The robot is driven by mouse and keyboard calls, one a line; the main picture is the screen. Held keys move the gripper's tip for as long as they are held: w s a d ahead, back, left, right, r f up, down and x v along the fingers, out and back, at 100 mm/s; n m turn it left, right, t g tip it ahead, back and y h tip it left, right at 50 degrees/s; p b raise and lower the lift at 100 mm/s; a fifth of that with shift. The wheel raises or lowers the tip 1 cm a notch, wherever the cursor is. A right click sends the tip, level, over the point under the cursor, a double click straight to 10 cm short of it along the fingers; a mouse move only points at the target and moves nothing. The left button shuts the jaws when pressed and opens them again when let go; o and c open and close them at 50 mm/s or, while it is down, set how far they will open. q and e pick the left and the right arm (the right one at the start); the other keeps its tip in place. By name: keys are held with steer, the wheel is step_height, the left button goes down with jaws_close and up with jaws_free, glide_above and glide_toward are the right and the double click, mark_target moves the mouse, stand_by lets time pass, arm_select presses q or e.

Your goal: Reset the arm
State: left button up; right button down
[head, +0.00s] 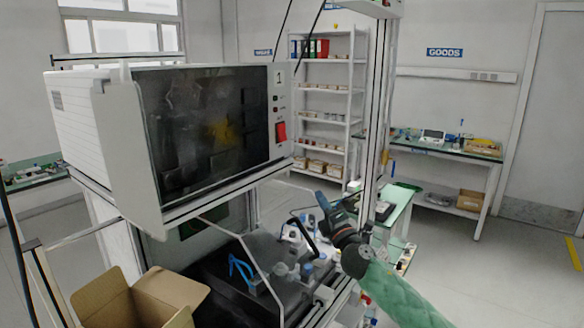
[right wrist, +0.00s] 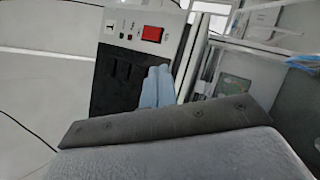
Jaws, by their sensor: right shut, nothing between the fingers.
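My right arm (head: 395,292) comes in from the lower right in the head view, in a green quilted sleeve. Its gripper (head: 322,200) is at the right end of the machine's lower bay, below and right of the white cabinet. In the right wrist view the light blue fingertips (right wrist: 157,85) are together, with nothing seen between them. Behind them is the cabinet's control panel with a red switch (right wrist: 152,34). My left gripper does not show in either view.
The white cabinet (head: 100,115) with a dark window stands on a metal frame at the left. An open cardboard box (head: 105,300) is at the lower left. A dark fixture bed (head: 255,255) lies under the cabinet. A metal post (head: 376,110) rises near the right arm. Shelves (head: 327,90) and a bench (head: 445,148) stand behind.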

steer(key=s+d+f+m+g+h, duration=0.35)
steer(key=s+f+m, duration=0.3)
steer(key=f, duration=0.35)
steer(key=s+d+f+m+g+h, duration=0.2)
steer(key=s+d+f+m+h, duration=0.15)
steer(key=s+f+m, duration=0.4)
steer(key=s+d+f+m+g+h, duration=0.25)
steer(key=s+f+m+h, duration=0.25)
steer(key=s+f, duration=0.5)
steer(key=s+d+f+m+g+y, duration=0.1)
steer(key=s+f+m+g, duration=0.15)
steer(key=s+f, duration=0.45)
steer(key=s+d+f+m+g, duration=0.1)
steer(key=s+d+f+g, duration=0.2)
steer(key=s, duration=0.8)
steer(key=s+f+m+g+y, duration=0.15)
steer(key=s+f+g, duration=0.3)
steer(key=s, duration=0.45)
steer(key=s+a+f, duration=0.2)
steer(key=f, duration=1.4)
steer(key=s+a+f+g, duration=0.1)
steer(key=a+f, duration=0.1)
steer(key=f, duration=1.5)
steer(key=shift+s+a+f+m, duration=0.25)
steer(key=shift+s+a+m, duration=0.05)
steer(key=shift+s, duration=0.05)
